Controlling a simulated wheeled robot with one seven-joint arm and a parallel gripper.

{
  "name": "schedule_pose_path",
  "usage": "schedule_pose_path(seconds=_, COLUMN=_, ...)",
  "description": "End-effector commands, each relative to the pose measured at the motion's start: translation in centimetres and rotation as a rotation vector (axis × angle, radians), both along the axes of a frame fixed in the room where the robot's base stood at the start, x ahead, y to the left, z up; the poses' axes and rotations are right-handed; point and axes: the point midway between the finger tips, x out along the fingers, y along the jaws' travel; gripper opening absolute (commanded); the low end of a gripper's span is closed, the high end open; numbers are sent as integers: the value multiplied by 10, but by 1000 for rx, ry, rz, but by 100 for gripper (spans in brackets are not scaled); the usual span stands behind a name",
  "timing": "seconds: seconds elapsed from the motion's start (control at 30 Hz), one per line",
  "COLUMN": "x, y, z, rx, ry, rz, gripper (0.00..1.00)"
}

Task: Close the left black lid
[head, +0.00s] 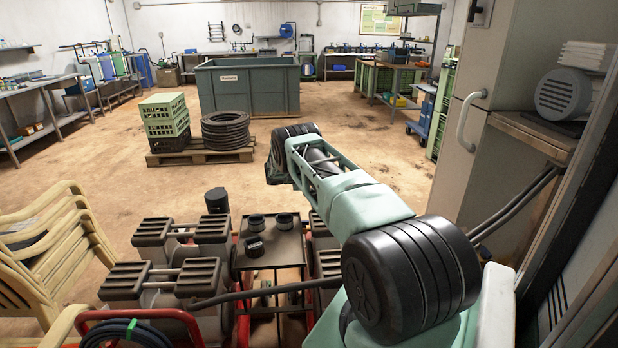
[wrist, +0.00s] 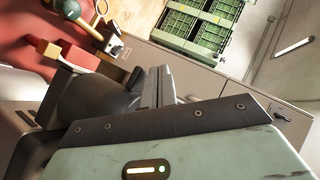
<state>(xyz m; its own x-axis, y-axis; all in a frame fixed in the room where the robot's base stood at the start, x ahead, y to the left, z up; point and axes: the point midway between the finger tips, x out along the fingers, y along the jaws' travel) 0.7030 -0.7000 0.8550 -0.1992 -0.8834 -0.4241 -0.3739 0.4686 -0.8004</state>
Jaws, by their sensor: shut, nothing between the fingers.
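I cannot tell for sure which thing is the left black lid. In the head view, small black round pieces (head: 256,222) stand on a dark flat plate (head: 275,250), and a black cylinder (head: 216,200) stands behind it to the left. My arm reaches forward to the right of these, and its far end is mostly hidden behind its own links. In the wrist view my gripper (wrist: 158,87) shows as grey fingers close together, shut, with nothing seen between them. No black lid can be made out in the wrist view.
Grey machines with black ribbed tops (head: 150,232) crowd around the plate. Stacked beige chairs (head: 50,250) stand at the left. A grey cabinet (head: 490,110) stands at the right; green crates (wrist: 192,22) show in the wrist view. Open floor (head: 120,185) lies beyond, before a pallet (head: 198,157).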

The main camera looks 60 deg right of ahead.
Motion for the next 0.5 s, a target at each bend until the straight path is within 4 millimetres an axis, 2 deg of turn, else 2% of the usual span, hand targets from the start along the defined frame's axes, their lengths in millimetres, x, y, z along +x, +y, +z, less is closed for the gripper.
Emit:
schedule_pose_path(seconds=0.17, x=5, y=16, z=8, rx=-1, ry=1, rz=3, gripper=0)
schedule_pose_path(seconds=0.5, x=20, y=84, z=40, rx=-1, ry=0, rz=5, gripper=0)
